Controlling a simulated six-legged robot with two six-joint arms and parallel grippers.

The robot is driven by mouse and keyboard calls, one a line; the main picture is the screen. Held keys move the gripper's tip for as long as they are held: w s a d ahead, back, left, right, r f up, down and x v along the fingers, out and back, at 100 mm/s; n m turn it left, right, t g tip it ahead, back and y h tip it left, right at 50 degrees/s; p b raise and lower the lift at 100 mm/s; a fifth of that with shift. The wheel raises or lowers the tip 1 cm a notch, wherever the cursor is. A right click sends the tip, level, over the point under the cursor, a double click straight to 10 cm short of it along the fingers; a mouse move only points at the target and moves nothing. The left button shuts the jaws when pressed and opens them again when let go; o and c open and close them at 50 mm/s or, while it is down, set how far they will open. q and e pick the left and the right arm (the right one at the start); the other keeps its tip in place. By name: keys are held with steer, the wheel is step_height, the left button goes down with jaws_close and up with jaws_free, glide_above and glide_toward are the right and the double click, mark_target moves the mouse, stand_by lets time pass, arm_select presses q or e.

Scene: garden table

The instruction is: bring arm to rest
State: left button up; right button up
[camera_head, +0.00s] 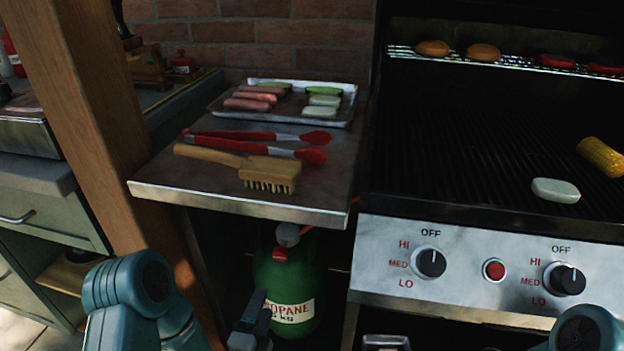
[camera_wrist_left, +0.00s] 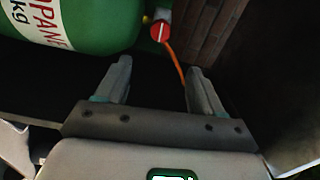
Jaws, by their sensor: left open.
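My left gripper (camera_head: 252,325) is low in the head view, in front of the green propane tank (camera_head: 284,285) and below the side shelf. In the left wrist view my left gripper (camera_wrist_left: 160,78) has its two fingers wide apart with nothing between them. The propane tank (camera_wrist_left: 95,22) is at upper left there, apart from the fingers. My left arm comes in at the lower left of the head view. A joint of my right arm shows at the lower right corner, but I cannot make out its gripper.
The steel side shelf (camera_head: 235,205) holds a brush (camera_head: 240,166), red tongs (camera_head: 270,150) and a tray (camera_head: 345,117) of food. The grill (camera_head: 470,170) stands right, with corn (camera_head: 602,157) and a pale piece (camera_head: 555,190). A wooden post (camera_head: 85,110) is left. An orange hose (camera_wrist_left: 173,62) runs by the tank.

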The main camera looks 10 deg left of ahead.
arm_select(q)
steer(key=s+d+f+n+g+h, duration=0.1)
steer(key=s+d+f+n+g, duration=0.15)
steer(key=f+n+g, duration=0.35)
steer(key=s+d+f+n+g+h, duration=0.1)
steer(key=s+d+f+n+g, duration=0.2)
steer(key=f, duration=0.4)
steer(key=s+d+f+n+g+h, duration=0.1)
steer(key=s+f+n+g, duration=0.4)
steer(key=s+n+g, duration=0.65)
step_height(320, 180, up, 28)
steer(key=s+m+t+p, duration=0.1)
steer(key=s+t+p, duration=0.1)
steer(key=p, duration=2.6)
steer(key=shift+s+d+f+t, duration=0.15)
steer(key=shift+s+d+t, duration=0.1)
steer(key=shift+t, duration=0.2)
